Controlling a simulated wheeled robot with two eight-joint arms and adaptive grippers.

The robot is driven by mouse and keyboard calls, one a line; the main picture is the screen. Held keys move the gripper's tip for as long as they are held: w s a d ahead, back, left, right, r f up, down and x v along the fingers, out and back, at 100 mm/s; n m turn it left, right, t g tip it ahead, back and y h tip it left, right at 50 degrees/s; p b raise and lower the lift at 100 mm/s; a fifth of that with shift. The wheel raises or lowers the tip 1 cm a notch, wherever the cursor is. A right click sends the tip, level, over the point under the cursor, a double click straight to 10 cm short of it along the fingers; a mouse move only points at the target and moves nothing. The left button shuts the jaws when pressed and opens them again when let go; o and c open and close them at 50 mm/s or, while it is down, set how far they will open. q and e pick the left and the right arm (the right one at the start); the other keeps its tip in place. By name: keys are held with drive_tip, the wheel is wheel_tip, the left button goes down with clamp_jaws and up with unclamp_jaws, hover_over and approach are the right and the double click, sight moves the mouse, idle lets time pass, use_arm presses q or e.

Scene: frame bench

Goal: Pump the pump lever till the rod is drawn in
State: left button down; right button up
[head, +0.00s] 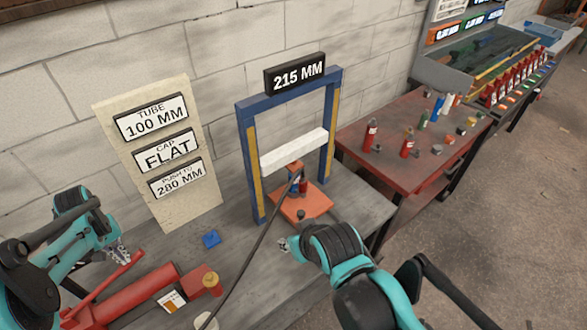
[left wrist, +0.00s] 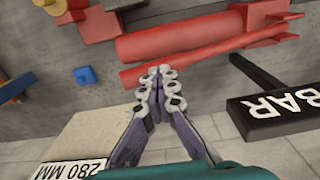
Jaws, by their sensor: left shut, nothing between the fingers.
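The red hand pump (head: 140,292) lies on the bench at the lower left, with its slim red pump lever (head: 108,287) slanting beside the barrel. In the left wrist view the lever (left wrist: 215,55) runs along the pump barrel (left wrist: 180,40). My left gripper (head: 118,253) is shut and empty close to the lever; its fingertips (left wrist: 160,72) appear just beside it, and I cannot tell whether they touch. My right gripper (head: 286,244) shows only as a small tip in front of the press, mostly hidden by its wrist. I cannot make out the rod.
A blue press frame (head: 246,160) stands behind, with a white crossbar (head: 290,151), an orange base (head: 305,203) and a "215 MM" display (head: 295,74). A black hose (head: 260,238) crosses the bench. A blue block (head: 211,239) and a sign board (head: 190,210) stand near the pump.

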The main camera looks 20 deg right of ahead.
use_arm(q)
wheel_tip(320, 180, down, 9)
drive_tip(key=b, duration=0.7)
wheel_tip(320, 180, up, 9)
drive_tip(key=p, duration=0.6)
idle(0.4)
wheel_tip(320, 180, up, 5)
drive_tip(key=p, duration=0.3)
drive_tip(key=shift+p, duration=0.3)
idle(1.0)
